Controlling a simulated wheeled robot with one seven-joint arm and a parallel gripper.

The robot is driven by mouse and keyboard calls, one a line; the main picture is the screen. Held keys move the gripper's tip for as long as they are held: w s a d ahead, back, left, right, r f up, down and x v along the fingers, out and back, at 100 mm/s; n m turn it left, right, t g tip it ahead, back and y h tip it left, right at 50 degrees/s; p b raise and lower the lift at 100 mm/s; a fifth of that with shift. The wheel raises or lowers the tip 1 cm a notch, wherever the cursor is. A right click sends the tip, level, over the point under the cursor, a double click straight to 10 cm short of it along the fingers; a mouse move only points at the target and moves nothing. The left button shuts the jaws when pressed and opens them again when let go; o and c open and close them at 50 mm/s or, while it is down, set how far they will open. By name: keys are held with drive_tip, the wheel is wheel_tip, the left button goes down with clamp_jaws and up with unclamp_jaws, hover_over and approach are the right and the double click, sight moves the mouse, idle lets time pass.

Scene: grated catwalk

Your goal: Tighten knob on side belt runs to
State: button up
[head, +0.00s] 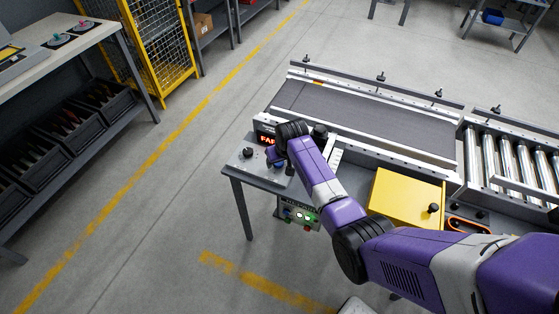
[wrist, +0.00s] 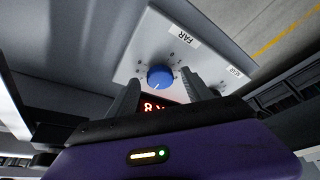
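In the wrist view a round blue knob (wrist: 160,77) with a pointer mark sits on a white plate (wrist: 150,45) with dial marks and the labels FAR and NEAR. My gripper (wrist: 161,80) is open, with its two fingers on either side of the knob and a gap at each side. A red lit display (wrist: 154,106) shows between the fingers, partly hidden. In the head view my gripper (head: 275,157) is over the small grey table at the belt's left end, and my wrist hides the blue knob. The dark belt (head: 365,118) runs to the right.
A red display (head: 266,139) stands at the belt's end. A black knob (head: 247,152) is left of my gripper. A control box (head: 298,214) hangs below the table. A yellow box (head: 405,200) and metal rollers (head: 510,160) lie to the right.

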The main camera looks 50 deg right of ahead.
drive_tip(key=v, duration=0.7)
drive_tip(key=shift+r, duration=0.4)
drive_tip(key=shift+s, duration=0.1)
drive_tip(key=w+r+t+h, duration=0.3)
drive_tip(key=w+r+t, duration=0.1)
drive_tip(key=r+t, duration=0.35)
drive_tip(key=s+a+r+n+t+y, duration=0.1)
drive_tip(key=s+a+r, duration=0.2)
drive_tip(key=s+a, duration=0.5)
drive_tip(key=s+a+r+n+t+y+b, duration=0.1)
drive_tip(key=s+a, duration=0.7)
drive_tip(key=s, duration=1.1)
drive_tip(key=s+a+r+n+t+y+b, duration=0.1)
drive_tip(key=s+a+r+n+y, duration=0.2)
drive_tip(key=s, duration=1)
drive_tip(key=a+r, duration=0.2)
drive_tip(key=a, duration=0.3)
drive_tip(key=shift+s+a, duration=0.15)
drive_tip(key=shift+s, duration=0.15)
